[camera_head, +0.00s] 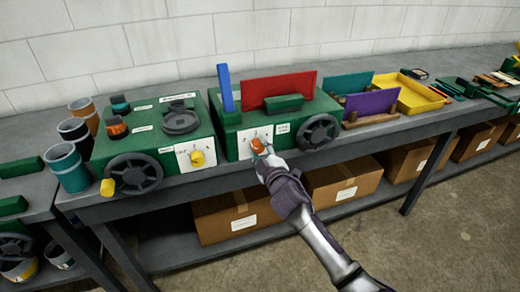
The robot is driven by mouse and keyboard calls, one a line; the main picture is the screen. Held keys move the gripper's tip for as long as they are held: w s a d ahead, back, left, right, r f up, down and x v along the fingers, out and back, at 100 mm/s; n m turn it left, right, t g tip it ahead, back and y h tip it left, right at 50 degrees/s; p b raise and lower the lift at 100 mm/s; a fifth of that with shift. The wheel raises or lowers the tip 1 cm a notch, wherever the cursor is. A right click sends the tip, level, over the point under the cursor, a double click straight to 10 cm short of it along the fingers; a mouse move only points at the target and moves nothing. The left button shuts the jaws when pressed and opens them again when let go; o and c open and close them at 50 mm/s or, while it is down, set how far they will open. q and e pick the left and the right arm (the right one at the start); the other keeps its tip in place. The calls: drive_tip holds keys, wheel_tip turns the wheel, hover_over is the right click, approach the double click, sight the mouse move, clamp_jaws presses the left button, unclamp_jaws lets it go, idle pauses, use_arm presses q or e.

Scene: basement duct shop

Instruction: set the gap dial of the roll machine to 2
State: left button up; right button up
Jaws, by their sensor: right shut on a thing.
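A green machine (231,123) stands on the bench in the middle of the view. It has a blue upright bar, a red panel and a dark handwheel (318,132). On its front is a white dial plate (243,145) with an orange dial (258,146). My right gripper (263,151) is shut on the orange dial, reaching in from the lower right. The gripper hides part of the dial and plate. The dial's numbers are too small to read, so I cannot tell its setting. My left gripper is not in view.
Left of it stands another green machine (145,145) with a yellow dial (197,159) and a yellow-knobbed handwheel. Several cups stand at the far left. Cardboard boxes (233,214) fill the lower shelf.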

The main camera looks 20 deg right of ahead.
drive_tip(key=o, duration=1.1)
drive_tip(key=shift+o, duration=0.2)
drive_tip(key=shift+s, duration=0.1)
drive_tip(key=s, duration=1.2)
drive_tip(key=shift+d, duration=0.25)
drive_tip(key=shift+w, duration=0.1)
